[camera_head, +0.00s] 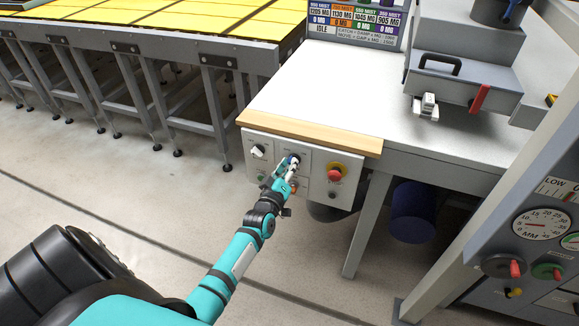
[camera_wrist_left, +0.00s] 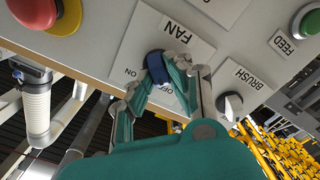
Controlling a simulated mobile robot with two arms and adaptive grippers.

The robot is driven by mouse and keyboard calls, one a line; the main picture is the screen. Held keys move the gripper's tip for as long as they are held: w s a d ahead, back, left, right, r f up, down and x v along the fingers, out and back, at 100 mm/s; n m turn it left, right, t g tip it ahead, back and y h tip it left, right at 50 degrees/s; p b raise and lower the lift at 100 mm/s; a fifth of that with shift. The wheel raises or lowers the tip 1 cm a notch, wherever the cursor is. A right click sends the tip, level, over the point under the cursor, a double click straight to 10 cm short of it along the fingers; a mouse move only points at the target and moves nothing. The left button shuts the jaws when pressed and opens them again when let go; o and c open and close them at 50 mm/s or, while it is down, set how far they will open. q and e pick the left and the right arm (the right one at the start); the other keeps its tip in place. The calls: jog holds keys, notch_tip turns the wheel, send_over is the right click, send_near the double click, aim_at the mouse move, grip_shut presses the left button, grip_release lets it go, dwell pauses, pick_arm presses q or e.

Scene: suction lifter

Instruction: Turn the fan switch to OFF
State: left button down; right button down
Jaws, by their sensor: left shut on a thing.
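The fan switch is a dark blue knob (camera_wrist_left: 156,66) on a white plate (camera_wrist_left: 205,48) marked FAN, ON and OFF, which appears upside down in the left wrist view. My left gripper (camera_head: 291,167) reaches the front panel from below. In the left wrist view the fingers (camera_wrist_left: 158,84) are shut on the blue knob, one on each side. The fingers cover part of the plate near the OFF label. I cannot tell exactly which label the knob points at. My right gripper is not in view.
The grey panel (camera_head: 317,187) also carries a BRUSH knob (camera_wrist_left: 230,106) close beside the fan plate, a green FEED button (camera_wrist_left: 309,20) and a red emergency button (camera_head: 335,173) on yellow. A wooden edge (camera_head: 310,132) runs above it. Open floor (camera_head: 100,190) lies to the left.

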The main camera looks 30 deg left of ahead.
pick_arm(q)
jog(key=shift+f, duration=0.1)
jog(key=c, duration=1.3)
grip_release()
jog(key=v, duration=1.2)
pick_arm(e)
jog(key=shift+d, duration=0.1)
